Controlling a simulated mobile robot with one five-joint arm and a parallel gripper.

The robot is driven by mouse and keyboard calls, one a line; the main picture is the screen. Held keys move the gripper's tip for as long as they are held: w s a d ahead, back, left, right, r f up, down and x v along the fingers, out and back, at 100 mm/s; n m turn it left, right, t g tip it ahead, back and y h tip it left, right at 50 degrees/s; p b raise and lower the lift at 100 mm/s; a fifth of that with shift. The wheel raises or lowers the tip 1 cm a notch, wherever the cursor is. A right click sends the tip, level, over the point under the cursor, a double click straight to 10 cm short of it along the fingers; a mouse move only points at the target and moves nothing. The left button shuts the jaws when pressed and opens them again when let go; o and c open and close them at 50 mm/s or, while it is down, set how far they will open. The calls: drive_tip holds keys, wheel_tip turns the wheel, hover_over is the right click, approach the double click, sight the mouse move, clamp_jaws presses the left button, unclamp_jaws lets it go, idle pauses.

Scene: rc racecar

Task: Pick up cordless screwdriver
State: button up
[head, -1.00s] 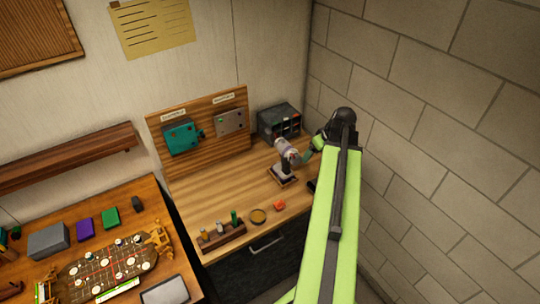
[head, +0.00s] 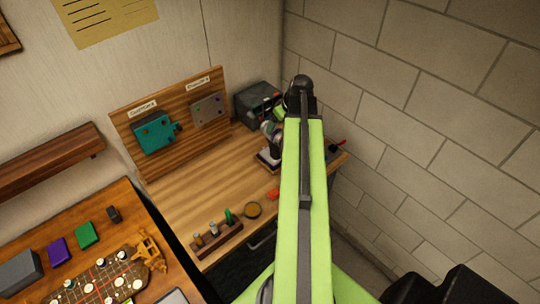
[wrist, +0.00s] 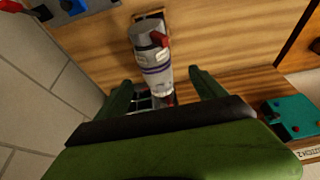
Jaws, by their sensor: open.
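The cordless screwdriver, a grey body with a purple band and a red button (wrist: 153,62), shows between my finger pads in the wrist view. In the head view only part of its grey body (head: 267,129) shows above a small dark-and-white stand (head: 268,158); my arm hides the rest. My gripper (wrist: 160,80) is open, with one green finger on each side of the screwdriver's lower part. I cannot tell whether either finger touches it.
A dark box (head: 256,104) stands behind, by the block wall. A tool rack (head: 216,238), a round dish (head: 253,209) and a red piece (head: 272,194) lie nearer.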

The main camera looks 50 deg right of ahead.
sight(276, 131)
drive_tip(key=b+x, duration=0.2)
drive_tip(key=x, duration=0.1)
drive_tip(key=b+x, duration=0.2)
drive_tip(key=x, duration=0.1)
drive_tip(key=shift+s+f+b, duration=0.1)
drive_tip(key=shift+f+b, duration=0.25)
drive_tip(key=shift+f, duration=0.2)
drive_tip(key=shift+r, duration=0.1)
drive_tip(key=b+x, duration=0.5)
drive_tip(key=shift+d+f, duration=0.25)
drive_tip(key=shift+d, duration=0.1)
drive_tip(key=shift+r, duration=0.2)
clamp_jaws()
